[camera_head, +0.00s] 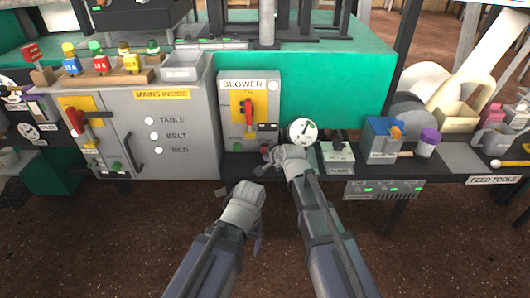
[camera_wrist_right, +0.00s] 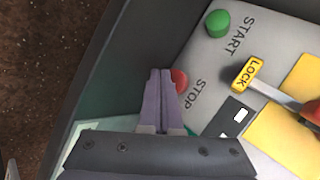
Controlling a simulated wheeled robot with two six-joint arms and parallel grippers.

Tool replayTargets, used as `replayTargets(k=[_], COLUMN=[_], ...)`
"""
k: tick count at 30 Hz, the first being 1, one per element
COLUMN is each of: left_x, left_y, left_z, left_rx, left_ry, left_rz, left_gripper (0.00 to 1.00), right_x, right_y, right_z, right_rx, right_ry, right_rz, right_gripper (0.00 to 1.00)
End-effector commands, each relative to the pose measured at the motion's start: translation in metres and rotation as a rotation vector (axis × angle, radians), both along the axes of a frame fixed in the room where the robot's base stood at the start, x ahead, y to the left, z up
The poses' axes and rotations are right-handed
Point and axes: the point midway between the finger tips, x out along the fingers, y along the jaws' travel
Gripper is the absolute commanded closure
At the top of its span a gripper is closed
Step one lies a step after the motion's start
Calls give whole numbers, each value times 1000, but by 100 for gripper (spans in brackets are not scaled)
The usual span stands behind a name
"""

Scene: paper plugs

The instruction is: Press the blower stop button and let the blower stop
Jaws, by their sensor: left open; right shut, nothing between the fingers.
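The grey BLOWER box (camera_head: 228,115) stands in the middle of the head view, with a red handle (camera_head: 248,108) on a yellow plate. In the right wrist view its panel shows a green START button (camera_wrist_right: 217,22) and a red STOP button (camera_wrist_right: 180,80). My right gripper (camera_wrist_right: 161,75) is shut and empty, its fingertips right beside the STOP button and covering part of it. I cannot tell whether they touch. In the head view the right gripper (camera_head: 268,153) is at the box's lower right corner. My left gripper (camera_head: 246,190) is open and empty, lower and clear of the box.
A grey MAINS INSIDE cabinet (camera_head: 190,120) stands left of the blower box. A round gauge (camera_head: 302,131) is close to the right gripper, with a small grey box (camera_head: 338,153) beyond it. A yellow LOCK tag (camera_wrist_right: 249,72) and a red lever sit near the buttons.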

Motion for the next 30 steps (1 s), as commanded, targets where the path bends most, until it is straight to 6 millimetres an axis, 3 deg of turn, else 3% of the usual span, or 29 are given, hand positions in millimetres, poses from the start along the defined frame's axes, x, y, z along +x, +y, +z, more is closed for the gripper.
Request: replayTargets(k=[30], left_x=[0], left_y=[0], left_z=[0], left_rx=[0], left_ry=[0], left_rz=[0], left_gripper=[20], right_x=[9], right_y=[0], right_z=[0], right_rx=[0], right_ry=[0], right_rz=[0], right_gripper=[100])
